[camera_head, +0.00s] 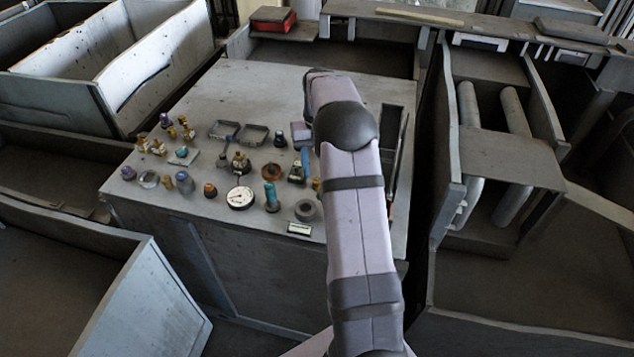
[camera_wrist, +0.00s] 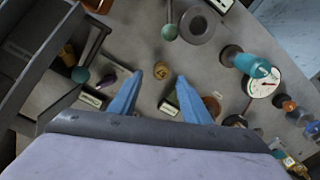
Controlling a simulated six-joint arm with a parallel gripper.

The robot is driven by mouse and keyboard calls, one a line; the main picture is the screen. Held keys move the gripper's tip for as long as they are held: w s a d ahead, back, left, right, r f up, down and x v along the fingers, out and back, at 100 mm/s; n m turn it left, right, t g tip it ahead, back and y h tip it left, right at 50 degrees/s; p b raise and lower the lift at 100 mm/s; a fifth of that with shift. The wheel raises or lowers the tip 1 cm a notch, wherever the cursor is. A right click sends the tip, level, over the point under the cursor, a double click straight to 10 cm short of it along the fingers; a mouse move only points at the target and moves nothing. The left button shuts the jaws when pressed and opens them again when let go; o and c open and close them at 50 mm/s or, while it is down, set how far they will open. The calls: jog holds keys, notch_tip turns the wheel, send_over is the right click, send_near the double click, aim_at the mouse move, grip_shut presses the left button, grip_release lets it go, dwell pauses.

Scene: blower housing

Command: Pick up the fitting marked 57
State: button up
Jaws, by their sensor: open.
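No mark 57 is readable in either view, so I cannot tell which fitting it is. In the head view, brass fittings (camera_head: 187,131) stand at the left of the grey table top, with purple, orange-capped and teal-topped pieces near them. In the wrist view, a yellowish fitting (camera_wrist: 67,56) lies left of my gripper (camera_wrist: 158,86), and a teal-topped fitting (camera_wrist: 252,66) lies to the right. My gripper is open above the table, its two blue fingers apart with nothing held. A dark green piece (camera_wrist: 172,102) shows between and below the fingers, partly hidden by one. My arm hides part of the table in the head view.
A white dial gauge (camera_head: 240,197), a grey ring (camera_head: 307,210) and a label plate (camera_head: 299,229) lie near the front edge. Two shallow trays (camera_head: 254,135) stand behind. The back left of the table (camera_head: 255,90) is clear. Large grey bins flank the table.

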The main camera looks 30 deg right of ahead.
jog(key=shift+w+a+f+p, duration=0.15)
jog(key=shift+f+p, duration=0.8)
jog(key=shift+f, duration=1.2)
jog(key=shift+c, duration=0.6)
grip_shut()
jog(key=shift+r, duration=0.1)
notch_tip(320, 180, up, 10)
jog(key=b, duration=0.3)
